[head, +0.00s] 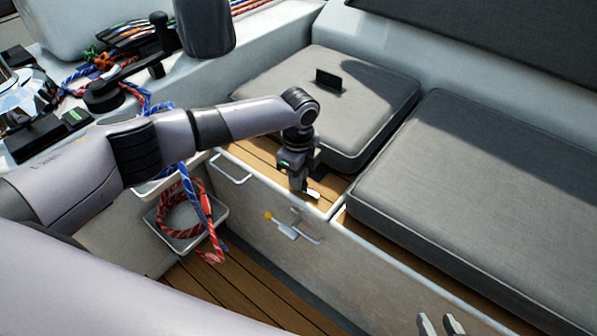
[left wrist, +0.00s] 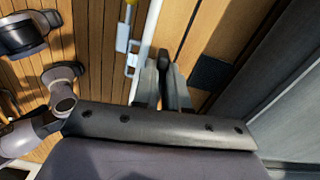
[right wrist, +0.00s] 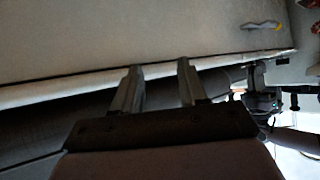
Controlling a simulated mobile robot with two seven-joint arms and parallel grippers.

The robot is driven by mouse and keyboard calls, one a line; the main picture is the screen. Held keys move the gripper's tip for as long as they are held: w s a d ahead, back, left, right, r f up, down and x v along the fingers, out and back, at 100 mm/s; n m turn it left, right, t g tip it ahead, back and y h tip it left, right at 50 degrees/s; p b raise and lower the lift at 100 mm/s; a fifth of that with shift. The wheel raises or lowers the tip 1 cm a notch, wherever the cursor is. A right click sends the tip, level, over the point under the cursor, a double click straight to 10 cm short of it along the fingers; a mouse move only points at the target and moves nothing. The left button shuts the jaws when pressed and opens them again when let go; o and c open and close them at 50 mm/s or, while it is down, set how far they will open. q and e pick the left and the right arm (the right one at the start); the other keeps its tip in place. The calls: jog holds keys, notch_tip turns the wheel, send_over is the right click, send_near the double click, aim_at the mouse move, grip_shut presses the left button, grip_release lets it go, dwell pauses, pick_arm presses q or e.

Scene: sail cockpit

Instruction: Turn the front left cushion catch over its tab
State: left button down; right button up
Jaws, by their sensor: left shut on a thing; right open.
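The left grey cushion (head: 350,95) lies on the wooden seat. A flat black tab (left wrist: 210,73) sticks out from its edge onto the wood in the left wrist view. My left gripper (head: 304,190) points down at the seat's front edge, beside this tab. In the left wrist view its fingers (left wrist: 168,85) are shut on a small dark piece (left wrist: 163,58), seemingly the catch. The fingers mostly hide it, and the tab is apart from it. My right gripper (head: 440,325) shows its fingertips at the head view's bottom edge. Its fingers (right wrist: 160,88) are open and empty.
A larger grey cushion (head: 465,190) lies to the right. The seat front carries a latch with a yellow knob (head: 290,228) and a white handle (head: 230,168). Red rope (head: 185,210) hangs by a box at left. A black upright piece (head: 328,79) stands on the left cushion.

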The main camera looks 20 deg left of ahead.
pick_arm(q)
jog(key=shift+s+r+n+p, duration=0.1)
jog(key=shift+r+n+p, duration=0.15)
jog(key=shift+n+p, duration=0.95)
jog(key=shift+p, duration=0.15)
jog(key=n+p, duration=0.2)
jog(key=n, duration=0.1)
jog(key=shift+d+f+n+p, duration=0.1)
jog(key=shift+n+p, duration=0.2)
jog(key=n+p, duration=0.2)
jog(key=n, duration=0.2)
jog(key=shift+n, duration=0.3)
jog(key=n+p, duration=0.1)
jog(key=n, duration=0.2)
jog(key=shift+p, duration=0.3)
jog(key=shift+f+n, duration=0.1)
jog(key=shift+n, duration=1)
jog(key=shift+n+p, duration=0.3)
pick_arm(e)
notch_tip(320, 180, up, 7)
jog(key=s+d, duration=0.1)
jog(key=shift+d+g, duration=0.3)
jog(key=shift+d, duration=0.05)
jog(key=shift+s, duration=0.15)
jog(key=shift+r+h, duration=0.1)
jog(key=shift+h, duration=0.2)
